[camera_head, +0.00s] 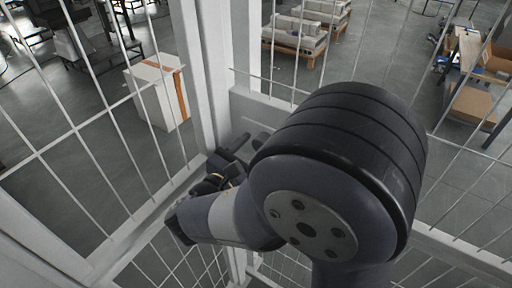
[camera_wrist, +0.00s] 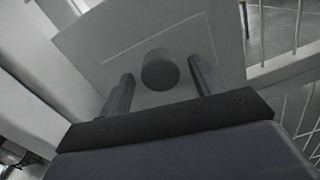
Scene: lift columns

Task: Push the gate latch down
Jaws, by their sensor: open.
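A grey round knob (camera_wrist: 160,70), apparently the latch handle, sticks out from a flat light-grey plate (camera_wrist: 200,30) in the wrist view. My gripper (camera_wrist: 161,74) is open, with one finger on each side of the knob and visible gaps between. I cannot tell how far the fingertips are from the plate. In the head view my gripper (camera_head: 238,152) is beside the white gate post, partly hidden by my arm. The grey plate (camera_head: 250,108) shows there behind it.
A white upright post (camera_head: 205,70) and wire mesh panels stand close around my arm. Beyond the mesh are a white box with an orange strip (camera_head: 160,92), pallets with grey blocks (camera_head: 298,32) and a workbench with cartons (camera_head: 475,100).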

